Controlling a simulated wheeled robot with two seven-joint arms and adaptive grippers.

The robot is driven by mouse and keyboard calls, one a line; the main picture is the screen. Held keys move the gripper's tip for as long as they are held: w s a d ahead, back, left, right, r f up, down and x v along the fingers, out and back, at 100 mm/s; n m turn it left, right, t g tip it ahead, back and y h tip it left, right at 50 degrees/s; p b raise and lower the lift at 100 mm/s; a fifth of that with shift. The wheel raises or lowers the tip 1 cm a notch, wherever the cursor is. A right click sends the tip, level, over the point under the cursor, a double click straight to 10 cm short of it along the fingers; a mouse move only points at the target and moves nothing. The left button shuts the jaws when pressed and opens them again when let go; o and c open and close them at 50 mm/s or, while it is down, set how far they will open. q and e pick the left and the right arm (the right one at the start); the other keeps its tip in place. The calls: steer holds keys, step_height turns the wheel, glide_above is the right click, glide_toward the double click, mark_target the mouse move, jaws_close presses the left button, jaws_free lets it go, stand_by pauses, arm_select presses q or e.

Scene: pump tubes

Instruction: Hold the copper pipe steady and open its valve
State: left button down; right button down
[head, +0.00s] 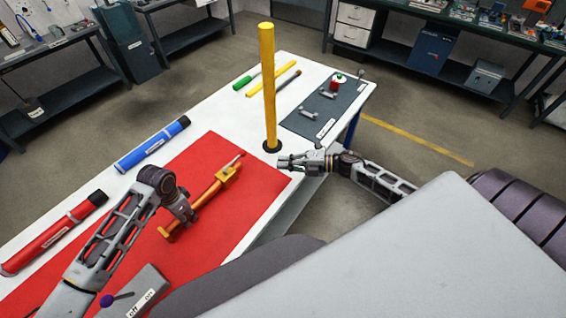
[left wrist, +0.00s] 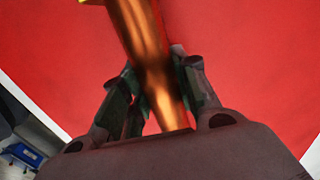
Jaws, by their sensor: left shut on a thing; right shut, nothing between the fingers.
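The copper pipe (head: 207,196) lies on the red mat (head: 258,200), running diagonally. A yellow valve body (head: 227,173) sits at its far end, with a small handle (head: 237,160) pointing away to the upper right. My left gripper (head: 188,216) is shut on the pipe's middle part. The left wrist view shows the copper pipe (left wrist: 142,40) between both fingers of the left gripper (left wrist: 158,90); the yellow end is only just in view at the top. My right gripper (head: 283,162) is shut and empty, right of the valve near the table edge, apart from it.
A tall yellow post (head: 267,85) stands on the white table behind the right gripper. A blue tube (head: 152,145) and a red tube (head: 55,232) lie to the left. A grey switch box (head: 140,293) is in front. A dark mat (head: 325,108) holds small parts.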

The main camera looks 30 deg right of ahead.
arm_select(q)
steer(key=c, duration=1)
jaws_free()
steer(key=shift+r, duration=0.1)
step_height(320, 180, up, 12)
stand_by(0.4)
